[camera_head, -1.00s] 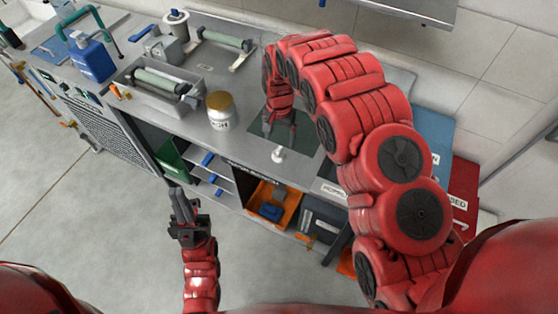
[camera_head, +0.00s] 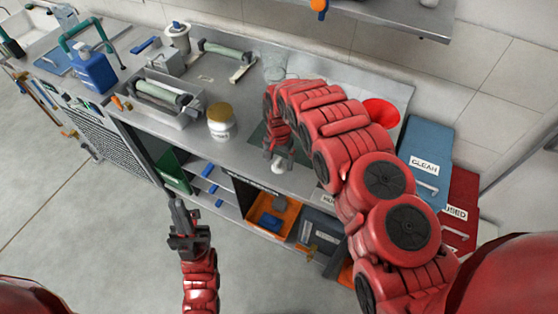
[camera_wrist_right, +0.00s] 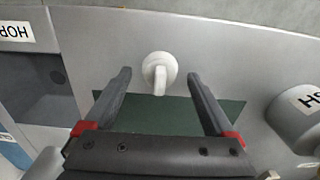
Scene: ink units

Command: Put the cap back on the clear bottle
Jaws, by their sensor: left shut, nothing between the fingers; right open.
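A small white cap (camera_wrist_right: 159,68) with an upright grip tab stands on the grey bench at the edge of a dark green mat (camera_wrist_right: 170,116). In the head view the cap (camera_head: 281,164) shows just beyond my right gripper's fingers. My right gripper (camera_head: 275,152) is open; in the right wrist view its two fingers lie apart on either side of the cap's line, with nothing held. A clear bottle (camera_head: 274,66) stands at the back of the bench, partly hidden behind my right arm. My left gripper (camera_head: 177,207) is shut and empty, in front of the bench.
A tray with a roller (camera_head: 165,104) lies further left. Blue (camera_head: 424,155) and red (camera_head: 460,205) bins stand right. A shelf overhangs the back.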

